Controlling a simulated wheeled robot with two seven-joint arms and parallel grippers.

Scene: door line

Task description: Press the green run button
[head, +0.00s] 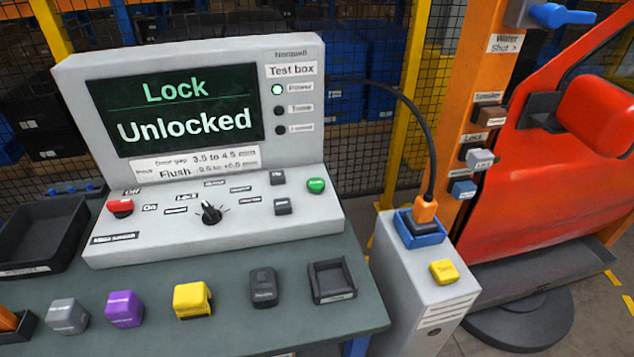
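The green button (316,185) is a small round cap at the right end of the sloped grey control panel of the test box (130,240). Nothing covers it. The test box screen (185,108) reads "Lock" and "Unlocked" in the head view, and the top indicator lamp (278,89) beside "Power" is lit green. A black rotary knob (210,212) is in the middle of the panel and a red switch (120,207) is at its left end. Neither of my grippers shows in the head view.
Grey, purple (124,309), yellow (192,300) and black blocks and a small black tray (332,281) line the bench front. A black cable runs to an orange plug (426,209) on a grey cabinet (425,290). A red door (560,190) stands at right.

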